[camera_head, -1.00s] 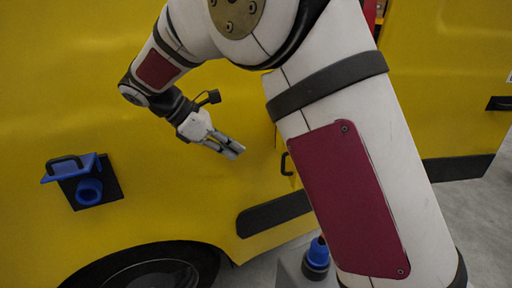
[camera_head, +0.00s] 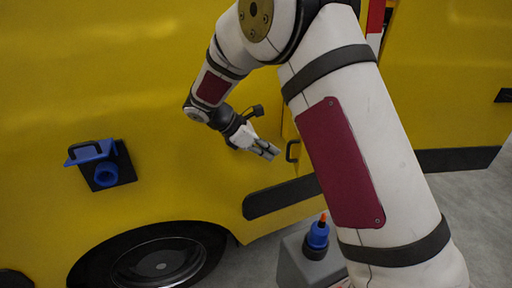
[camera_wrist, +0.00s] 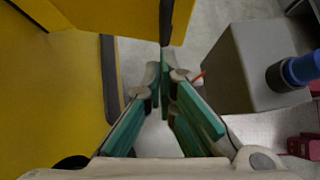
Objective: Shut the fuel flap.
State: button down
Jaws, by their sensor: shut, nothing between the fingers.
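The blue fuel flap (camera_head: 90,153) is on the yellow vehicle's side at the left of the head view. It stands open, jutting out above the blue round filler neck (camera_head: 106,174), with a black handle along its top. Both sit on a black square plate (camera_head: 127,168). My gripper (camera_head: 272,153) is to the right of the flap, well apart from it, near the vehicle's side and pointing down to the right. Its fingers are shut and empty; they also show in the wrist view (camera_wrist: 165,92). The flap is not seen in the wrist view.
A grey box (camera_head: 300,262) with a blue and orange-tipped object (camera_head: 318,234) on it stands on the floor below my arm. The vehicle's wheel (camera_head: 160,262) is below the flap. The panel between flap and gripper is clear.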

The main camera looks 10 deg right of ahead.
jog(key=shift+d, duration=0.65)
jog(key=shift+d, duration=0.1)
